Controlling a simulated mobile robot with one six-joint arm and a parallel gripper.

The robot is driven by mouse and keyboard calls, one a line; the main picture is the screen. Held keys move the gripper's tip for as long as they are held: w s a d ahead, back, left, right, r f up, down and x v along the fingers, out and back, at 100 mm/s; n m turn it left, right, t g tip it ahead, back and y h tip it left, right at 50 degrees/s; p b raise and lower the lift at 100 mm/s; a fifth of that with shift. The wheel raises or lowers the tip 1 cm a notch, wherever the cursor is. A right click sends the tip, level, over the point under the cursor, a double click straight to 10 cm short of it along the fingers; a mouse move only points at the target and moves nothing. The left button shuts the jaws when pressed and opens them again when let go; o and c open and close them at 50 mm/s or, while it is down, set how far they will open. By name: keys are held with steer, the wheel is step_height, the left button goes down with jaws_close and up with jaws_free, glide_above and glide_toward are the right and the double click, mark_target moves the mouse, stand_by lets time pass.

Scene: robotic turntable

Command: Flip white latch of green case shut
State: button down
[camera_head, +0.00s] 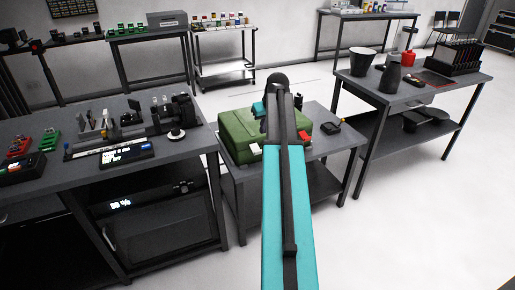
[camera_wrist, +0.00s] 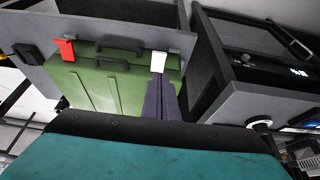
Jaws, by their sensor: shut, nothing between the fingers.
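The green case (camera_head: 238,131) lies on a small grey table, partly hidden by my arm in the head view; its green face also shows in the wrist view (camera_wrist: 112,92). A white latch (camera_wrist: 159,62) sits at the right end of its handle edge in the wrist view, and also shows in the head view (camera_head: 253,149). A red latch (camera_wrist: 66,50) is at the other end, left of the dark handle (camera_wrist: 118,63). My gripper (camera_wrist: 160,79) is shut and empty, its dark fingertips right at the white latch. I cannot tell whether they touch it.
The small table's rim (camera_wrist: 165,38) runs just beyond the case. A dark charger-like object (camera_head: 330,127) lies right of the case. A cluttered workbench (camera_head: 195,140) stands close on the left, another table (camera_head: 455,92) on the right. The floor in front is clear.

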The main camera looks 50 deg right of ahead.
steer(key=shift+w+f, duration=0.1)
steer(key=shift+f, duration=0.1)
steer(key=p, duration=0.2)
glide_toward(256, 148)
steer(key=shift+a+f, duration=0.15)
steer(key=shift+f, duration=1.1)
steer(key=shift+a+f, duration=0.2)
steer(key=shift+f, duration=1)
